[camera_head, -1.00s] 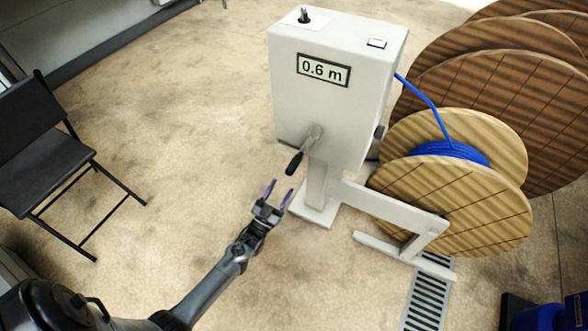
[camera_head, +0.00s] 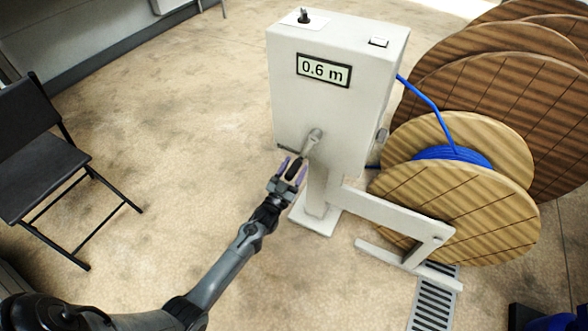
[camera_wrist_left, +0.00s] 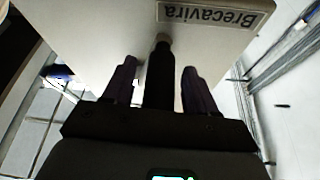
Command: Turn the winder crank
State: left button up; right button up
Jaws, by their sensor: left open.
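The winder (camera_head: 320,100) is a light grey box on a post, with a display reading 0.6 m. Its crank (camera_head: 312,141) sticks out of the front face, with a metal arm and a black handle (camera_head: 294,168) pointing down and to the left. My left gripper (camera_head: 292,165) is open, with its two purple fingers on either side of the black handle. In the left wrist view the handle (camera_wrist_left: 159,78) stands between the open fingers, with a gap on each side. My right gripper is not in view.
A wooden spool (camera_head: 465,205) with blue cable (camera_head: 455,155) sits on the winder's frame at the right. Larger wooden reels (camera_head: 490,75) stand behind it. A black folding chair (camera_head: 40,160) is at the left. The floor (camera_head: 180,130) between chair and winder is clear.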

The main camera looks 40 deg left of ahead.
pick_arm(q)
jog(key=shift+c, duration=0.5)
grip_shut()
jog(key=shift+a+r+m, duration=0.1)
jog(key=shift+r+m, duration=0.05)
jog(key=shift+m, duration=0.15)
jog(key=s+a+r+m+g+h+p, duration=0.1)
jog(key=a+r+m+g+h+p, duration=0.1)
jog(key=a+r+m+h+p, duration=0.4)
jog(key=shift+s+a+r+m+g+h+p, duration=0.35)
jog(key=shift+r+m+p, duration=1.45)
jog(key=shift+m+p, duration=2.35)
jog(key=shift+w+m+b, duration=0.1)
jog(key=shift+m+b, duration=0.35)
jog(key=shift+r, duration=0.1)
